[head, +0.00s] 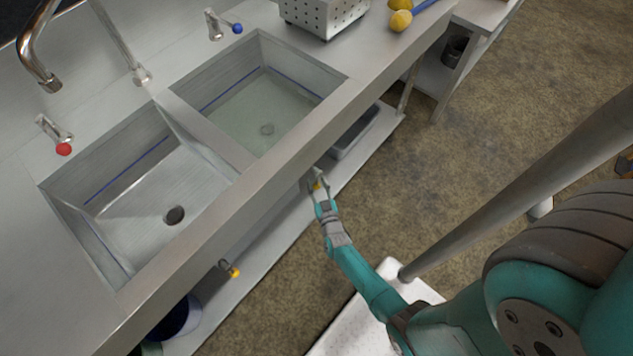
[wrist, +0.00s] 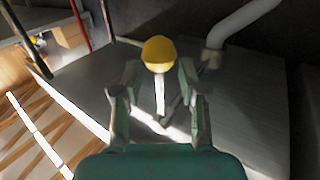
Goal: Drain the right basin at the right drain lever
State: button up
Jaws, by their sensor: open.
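The right basin (head: 312,68) holds pale, clear water (head: 250,110), with a drain visible on its bottom. The right drain lever (head: 316,185) shows as a small yellow knob below the counter's front edge. In the wrist view the lever's yellow knob (wrist: 159,53) sits on a pale stem, seen between my fingertips. My gripper (head: 321,196) is open, at the lever under the right basin. In the wrist view my gripper (wrist: 158,75) has one finger on each side of the knob; I cannot tell whether they touch it.
The left basin (head: 140,193) is empty. Another yellow-tipped lever (head: 230,268) hangs below it. Faucet handles have a red knob (head: 63,149) and a blue knob (head: 237,28). A lower shelf (head: 262,258) runs under the counter. Open floor (head: 480,130) lies to the right.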

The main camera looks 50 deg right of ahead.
jog(key=shift+w+d, duration=0.25)
jog(key=shift+w, duration=0.25)
grip_shut()
